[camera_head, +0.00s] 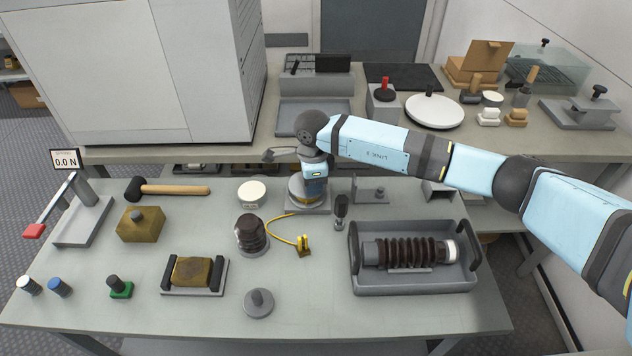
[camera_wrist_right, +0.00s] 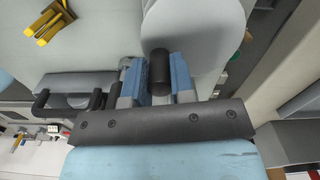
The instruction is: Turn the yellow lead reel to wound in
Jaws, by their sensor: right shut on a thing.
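The yellow lead reel (camera_head: 306,203) stands on the front table, partly hidden under my right wrist. Its yellow lead (camera_head: 272,232) curves out to the left and ends at a yellow clip (camera_head: 304,246) lying on the table. In the wrist view the reel shows as a grey round top (camera_wrist_right: 200,35), and the clip (camera_wrist_right: 48,27) is at the upper left. My right gripper (camera_wrist_right: 159,75) points down over the reel, its blue fingers shut on the reel's black upright handle (camera_wrist_right: 159,68). In the head view the right gripper (camera_head: 312,183) hides most of the reel. My left gripper is not in view.
A dark ribbed insulator (camera_head: 250,233) stands left of the lead. A small dark-topped tool (camera_head: 340,208) stands close right of the reel. A grey tray (camera_head: 413,285) holds a long ribbed part. A mallet (camera_head: 165,189) lies at the left.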

